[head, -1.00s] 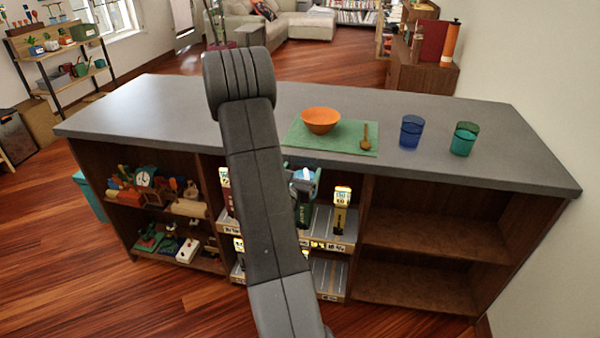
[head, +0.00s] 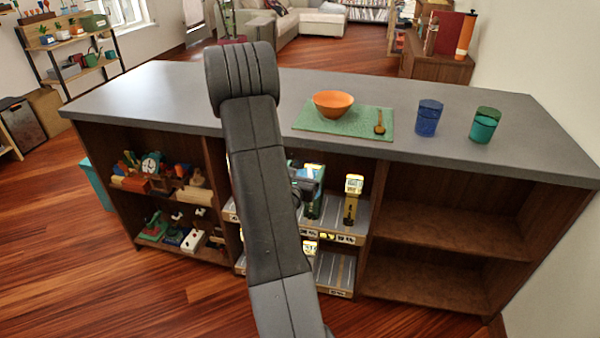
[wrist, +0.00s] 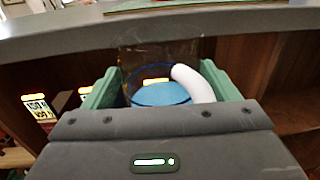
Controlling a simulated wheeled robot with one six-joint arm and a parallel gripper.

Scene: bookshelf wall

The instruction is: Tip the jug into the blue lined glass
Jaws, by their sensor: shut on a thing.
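The jug (wrist: 150,60) shows in the wrist view as a clear, amber-tinted vessel with a white curved handle and a blue round area inside it. My gripper (wrist: 160,88) is shut on it, with a green finger on either side. In the head view my gripper (head: 308,185) is in front of the middle shelves, below the counter top, largely hidden behind my arm. The jug cannot be made out clearly there. A blue glass (head: 428,120) stands upright on the counter to the right, well apart from my gripper. A teal-green glass (head: 484,127) stands right of it.
The grey counter (head: 540,145) has a front edge above my gripper. On it an orange bowl (head: 333,104) and a wooden spoon (head: 379,124) rest on a green mat (head: 312,124). The right shelves (head: 450,225) are empty. Toys fill the left shelves.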

